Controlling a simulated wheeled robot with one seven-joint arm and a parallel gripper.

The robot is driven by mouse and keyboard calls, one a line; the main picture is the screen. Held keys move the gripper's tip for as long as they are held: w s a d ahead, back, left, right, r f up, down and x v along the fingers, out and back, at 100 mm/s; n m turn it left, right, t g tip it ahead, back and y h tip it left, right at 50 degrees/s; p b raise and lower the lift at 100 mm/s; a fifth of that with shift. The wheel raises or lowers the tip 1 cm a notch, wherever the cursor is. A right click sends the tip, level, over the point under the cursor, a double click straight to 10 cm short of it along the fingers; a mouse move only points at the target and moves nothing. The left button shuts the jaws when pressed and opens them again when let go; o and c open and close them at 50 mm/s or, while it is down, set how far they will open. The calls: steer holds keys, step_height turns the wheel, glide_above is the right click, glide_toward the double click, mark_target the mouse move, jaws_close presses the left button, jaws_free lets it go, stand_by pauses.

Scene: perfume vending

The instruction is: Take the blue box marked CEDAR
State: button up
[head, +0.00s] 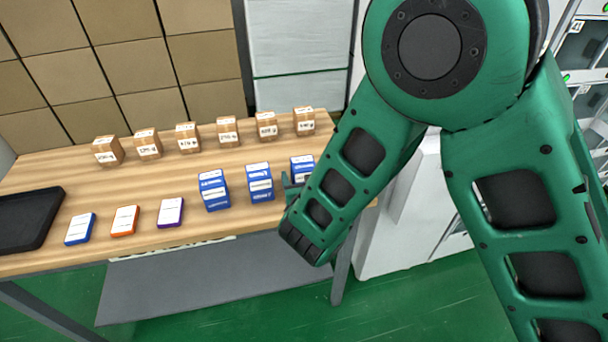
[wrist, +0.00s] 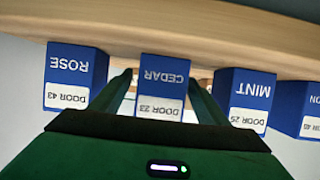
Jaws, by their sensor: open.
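The blue box marked CEDAR (wrist: 163,77), with a white DOOR 23 label, stands in the middle of the wrist view, which is upside down. My gripper (wrist: 161,84) is open, with one finger on each side of this box. I cannot tell whether the fingers touch it. In the head view the third blue box from the left (head: 302,166), by my gripper (head: 292,188), appears to be CEDAR; my arm partly hides it.
Blue boxes marked ROSE (wrist: 75,75) and MINT (wrist: 245,95) stand close on either side. Several cardboard boxes (head: 187,137) line the back of the wooden table (head: 160,185). Flat orange (head: 125,220), blue and purple boxes and a black tray (head: 28,215) are at left.

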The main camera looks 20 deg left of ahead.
steer(key=c, duration=1.2)
steer(key=shift+r, duration=0.1)
